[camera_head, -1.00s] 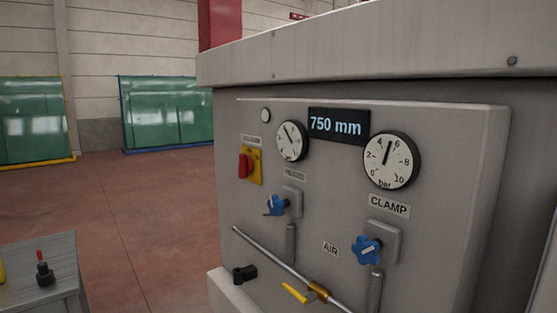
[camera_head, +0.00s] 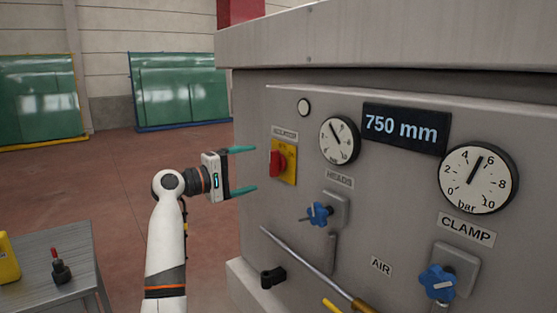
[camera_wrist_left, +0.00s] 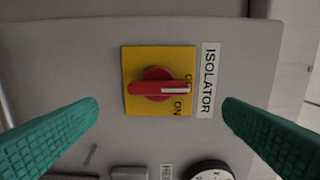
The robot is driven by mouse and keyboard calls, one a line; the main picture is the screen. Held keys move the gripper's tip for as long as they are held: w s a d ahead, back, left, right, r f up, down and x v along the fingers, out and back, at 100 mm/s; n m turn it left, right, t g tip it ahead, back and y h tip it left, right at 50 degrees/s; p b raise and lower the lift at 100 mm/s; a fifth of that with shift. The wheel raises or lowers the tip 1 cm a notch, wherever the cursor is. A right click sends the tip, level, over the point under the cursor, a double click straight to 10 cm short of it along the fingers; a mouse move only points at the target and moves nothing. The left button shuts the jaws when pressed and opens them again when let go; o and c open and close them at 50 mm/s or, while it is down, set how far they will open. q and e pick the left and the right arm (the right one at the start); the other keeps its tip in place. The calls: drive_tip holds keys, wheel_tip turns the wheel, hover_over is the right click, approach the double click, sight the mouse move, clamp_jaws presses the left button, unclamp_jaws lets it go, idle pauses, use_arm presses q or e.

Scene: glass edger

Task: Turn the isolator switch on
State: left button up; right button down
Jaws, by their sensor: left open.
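The isolator switch (camera_head: 283,162) is a red knob on a yellow plate, at the left of the grey machine panel under a label reading ISOLATOR. It also shows in the left wrist view (camera_wrist_left: 158,90), where the red handle's white mark points right, between the letters of the upper word and ON. My left gripper (camera_head: 246,170) is open and empty, just left of the switch in the head view. Its green fingers lie either side of the switch in the wrist view, apart from it. My right gripper is not in view.
The panel carries a HEADS gauge (camera_head: 339,140), a CLAMP gauge (camera_head: 477,179), a 750 mm display (camera_head: 405,128), blue knobs (camera_head: 320,214) and a pipe (camera_head: 312,265). A grey table (camera_head: 52,268) stands at lower left. The red floor between is clear.

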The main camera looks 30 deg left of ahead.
sight(270, 164)
use_arm(q)
drive_tip(key=p+x, duration=0.2)
drive_tip(key=x, duration=0.5)
drive_tip(key=shift+w, duration=0.45)
drive_tip(key=shift+w+d+p, duration=0.2)
drive_tip(key=shift+w+p, duration=0.1)
drive_tip(key=shift+w, duration=0.05)
drive_tip(key=shift+w+f, duration=0.1)
